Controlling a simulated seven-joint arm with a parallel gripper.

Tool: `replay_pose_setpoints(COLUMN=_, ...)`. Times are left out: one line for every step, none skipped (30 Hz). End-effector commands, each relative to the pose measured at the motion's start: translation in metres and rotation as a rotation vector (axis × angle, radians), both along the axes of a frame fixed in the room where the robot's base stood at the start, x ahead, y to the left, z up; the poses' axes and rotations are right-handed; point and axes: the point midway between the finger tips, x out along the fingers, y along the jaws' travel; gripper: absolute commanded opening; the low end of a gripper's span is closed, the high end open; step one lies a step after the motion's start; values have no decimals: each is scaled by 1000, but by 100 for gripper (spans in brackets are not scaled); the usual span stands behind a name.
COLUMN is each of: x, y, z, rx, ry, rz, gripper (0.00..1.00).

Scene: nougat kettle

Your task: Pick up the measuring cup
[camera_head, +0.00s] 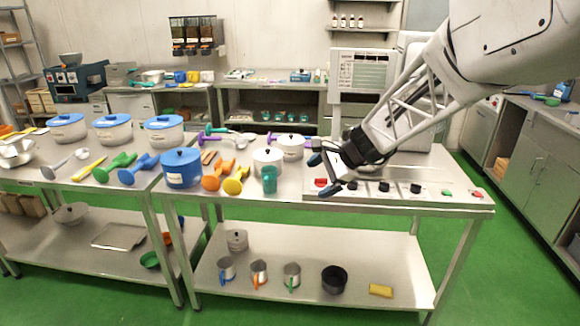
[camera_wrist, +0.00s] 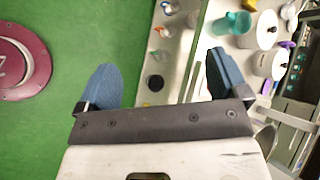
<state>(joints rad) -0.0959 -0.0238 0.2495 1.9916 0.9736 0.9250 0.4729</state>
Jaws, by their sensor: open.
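A teal cup (camera_head: 269,180) stands upright near the front edge of the table, left of my gripper (camera_head: 322,174). It also shows in the wrist view (camera_wrist: 232,22) at the upper right. On the lower shelf stand three metal cups with coloured handles: blue (camera_head: 226,268), orange (camera_head: 259,272) and green (camera_head: 291,275). I cannot tell which cup the task means. My gripper is open and empty, above the table by the control panel. In the wrist view its two blue fingers (camera_wrist: 163,78) are wide apart, with nothing between them.
Lidded white pots (camera_head: 267,160) and a blue pot (camera_head: 182,168) stand left of my gripper, with yellow and orange scoops (camera_head: 233,185) between. A panel with black knobs (camera_head: 384,187) is at the right. A black pot (camera_head: 335,280) and yellow sponge (camera_head: 380,291) are below.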

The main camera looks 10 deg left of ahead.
Motion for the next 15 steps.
replay_pose_setpoints(x=13, y=6, z=-6, rx=24, ry=21, rz=-24, gripper=93)
replay_pose_setpoints(x=21, y=10, z=-10, rx=40, ry=33, rz=-39, gripper=93)
replay_pose_setpoints(x=31, y=15, z=-13, rx=61, ry=50, rz=-60, gripper=93)
replay_pose_setpoints(x=38, y=19, z=-17, rx=77, ry=63, rz=-78, gripper=93)
replay_pose_setpoints(x=45, y=22, z=-21, rx=92, ry=75, rz=-93, gripper=93)
replay_pose_setpoints(x=55, y=27, z=-25, rx=113, ry=92, rz=-115, gripper=93)
replay_pose_setpoints(x=63, y=30, z=-29, rx=128, ry=107, rz=-132, gripper=93)
replay_pose_setpoints(x=70, y=34, z=-33, rx=144, ry=119, rz=-148, gripper=93)
replay_pose_setpoints(x=80, y=38, z=-38, rx=164, ry=136, rz=-169, gripper=93)
replay_pose_setpoints(x=87, y=41, z=-42, rx=180, ry=149, rz=-187, gripper=93)
replay_pose_setpoints(x=94, y=45, z=-46, rx=195, ry=162, rz=-202, gripper=93)
replay_pose_setpoints(x=104, y=49, z=-51, rx=215, ry=180, rz=-223, gripper=93)
replay_pose_setpoints(x=111, y=53, z=-56, rx=230, ry=194, rz=-240, gripper=93)
replay_pose_setpoints(x=118, y=56, z=-61, rx=246, ry=208, rz=-256, gripper=93)
replay_pose_setpoints(x=127, y=61, z=-67, rx=266, ry=225, rz=-277, gripper=93)
